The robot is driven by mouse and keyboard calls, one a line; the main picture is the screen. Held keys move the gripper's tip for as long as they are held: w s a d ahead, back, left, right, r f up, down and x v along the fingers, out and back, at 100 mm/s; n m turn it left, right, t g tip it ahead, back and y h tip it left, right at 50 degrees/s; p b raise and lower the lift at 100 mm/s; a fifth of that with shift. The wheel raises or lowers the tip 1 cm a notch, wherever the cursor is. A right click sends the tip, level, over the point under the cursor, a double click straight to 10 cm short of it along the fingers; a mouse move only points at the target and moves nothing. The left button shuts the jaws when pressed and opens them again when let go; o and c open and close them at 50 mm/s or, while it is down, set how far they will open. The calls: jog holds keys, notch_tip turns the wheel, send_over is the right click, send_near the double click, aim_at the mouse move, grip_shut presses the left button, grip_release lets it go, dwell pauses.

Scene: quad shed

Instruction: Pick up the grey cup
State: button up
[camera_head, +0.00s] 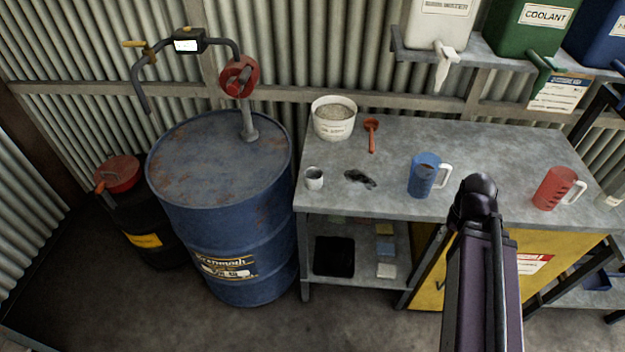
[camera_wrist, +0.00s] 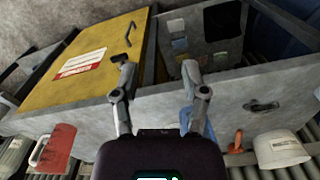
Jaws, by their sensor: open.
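The small grey cup (camera_head: 314,182) stands upright near the left front corner of the grey workbench (camera_head: 480,145) in the head view. A pale sliver at the right edge of the wrist view may be the cup; I cannot tell. My gripper (camera_wrist: 158,80) shows in the wrist view, its two fingers wide apart with nothing between them. It is over the front side of the bench, near the blue jug (camera_head: 424,175) and well to the right of the cup in the head view. The blue jug is partly hidden behind one finger in the wrist view.
A white bucket (camera_head: 334,128), an orange scoop (camera_head: 371,138) and a dark rag-like patch (camera_head: 360,179) lie near the cup. A red jug (camera_head: 553,188) is at the right. A blue drum (camera_head: 225,215) stands left of the bench. Dispensers hang above on a shelf (camera_head: 480,52).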

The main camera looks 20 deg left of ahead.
jog(key=o, duration=0.5)
jog(key=shift+w, duration=0.1)
jog(key=shift+o, duration=0.5)
jog(key=shift+w+a+f+n+b, duration=0.2)
jog(key=shift+a+f+n+b, duration=0.1)
jog(key=shift+n, duration=0.1)
jog(key=w+a+f+n+t+h+b, duration=0.3)
jog(key=w+a+n+b, duration=0.15)
jog(key=a+n, duration=0.45)
jog(key=w+a+f+n+t+h+b, duration=0.25)
jog(key=w+a+n+b, duration=0.35)
jog(key=a, duration=0.5)
jog(key=s+a+n+t+b, duration=0.2)
jog(key=a+n, duration=0.6)
jog(key=a, duration=0.5)
jog(key=s+a+n+t+y+b, duration=0.1)
jog(key=s+a+n+t+b, duration=0.2)
jog(key=a+n, duration=0.5)
jog(key=a+t+b, duration=0.1)
jog(key=a+t, duration=0.1)
jog(key=a, duration=0.3)
jog(key=shift+s+n, duration=0.35)
jog(key=shift+n, duration=0.05)
jog(key=shift+t+y, duration=0.25)
